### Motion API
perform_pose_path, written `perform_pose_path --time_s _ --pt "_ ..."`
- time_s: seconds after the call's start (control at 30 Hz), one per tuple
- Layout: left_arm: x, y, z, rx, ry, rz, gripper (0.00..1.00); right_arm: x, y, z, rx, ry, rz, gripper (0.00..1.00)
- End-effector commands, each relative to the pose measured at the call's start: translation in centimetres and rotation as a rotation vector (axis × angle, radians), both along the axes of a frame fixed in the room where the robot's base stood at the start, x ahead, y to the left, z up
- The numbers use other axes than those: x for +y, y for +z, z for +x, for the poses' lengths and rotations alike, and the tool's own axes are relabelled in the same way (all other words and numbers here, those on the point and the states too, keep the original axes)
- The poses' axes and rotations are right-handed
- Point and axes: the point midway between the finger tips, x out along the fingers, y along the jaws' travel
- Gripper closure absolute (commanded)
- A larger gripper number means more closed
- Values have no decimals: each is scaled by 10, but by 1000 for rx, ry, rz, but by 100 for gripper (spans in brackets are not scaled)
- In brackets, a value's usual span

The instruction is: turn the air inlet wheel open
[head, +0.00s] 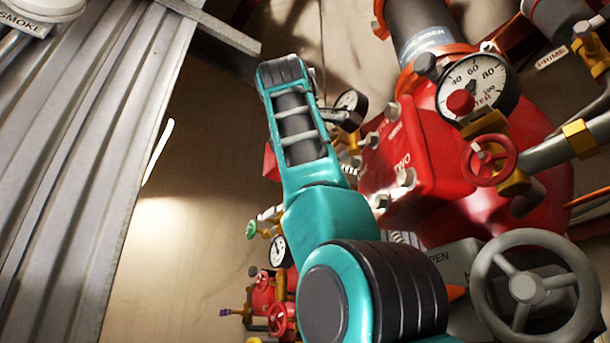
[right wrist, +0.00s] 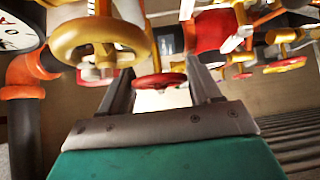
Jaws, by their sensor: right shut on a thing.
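In the right wrist view my right gripper (right wrist: 160,76) has its two fingers on either side of a red handwheel (right wrist: 160,80), shut on its rim. The wheel is seen nearly edge-on, and its far side and stem are partly hidden. No label marking it as the air inlet wheel is readable. A larger yellow handwheel (right wrist: 100,42) is close beside the left finger. In the head view my teal arm reaches up the middle and hides its own gripper and the held wheel. My left gripper is in neither view.
In the head view a red valve body (head: 410,160) with a gauge (head: 477,87), a small red wheel (head: 489,160) and a large grey handwheel (head: 535,287) crowd the right. A ribbed grey panel (head: 90,150) stands at left. Bare wall (head: 180,260) shows between.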

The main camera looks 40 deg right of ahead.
Motion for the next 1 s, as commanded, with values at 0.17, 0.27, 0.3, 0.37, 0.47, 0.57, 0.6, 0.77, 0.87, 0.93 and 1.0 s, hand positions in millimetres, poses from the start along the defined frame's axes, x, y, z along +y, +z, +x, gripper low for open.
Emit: perform_pose_path --time_s 0.17,0.27,0.3,0.37,0.47,0.57,0.6,0.77,0.87,0.93,1.0 --pt "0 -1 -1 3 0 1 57 0 -1 0 3 -2 2 28" --pt "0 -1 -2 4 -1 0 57 0 -1 0 3 -1 2 19" --pt "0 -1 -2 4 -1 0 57 0 -1 0 1 -1 1 16" --pt "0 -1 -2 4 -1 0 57 0 -1 0 1 -1 1 16" --pt "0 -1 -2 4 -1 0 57 0 -1 0 1 -1 1 16" --pt "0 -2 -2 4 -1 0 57 1 0 -1 0 0 1 16" --pt "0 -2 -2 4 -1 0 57 3 0 -3 -1 0 1 16" --pt "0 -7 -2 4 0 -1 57 21 0 -17 -1 0 -2 16" --pt "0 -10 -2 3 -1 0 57 39 2 -31 -3 0 -2 16" --pt "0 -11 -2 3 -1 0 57 52 3 -41 -3 1 -2 16" --pt "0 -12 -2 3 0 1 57 64 4 -51 -3 1 -2 16"
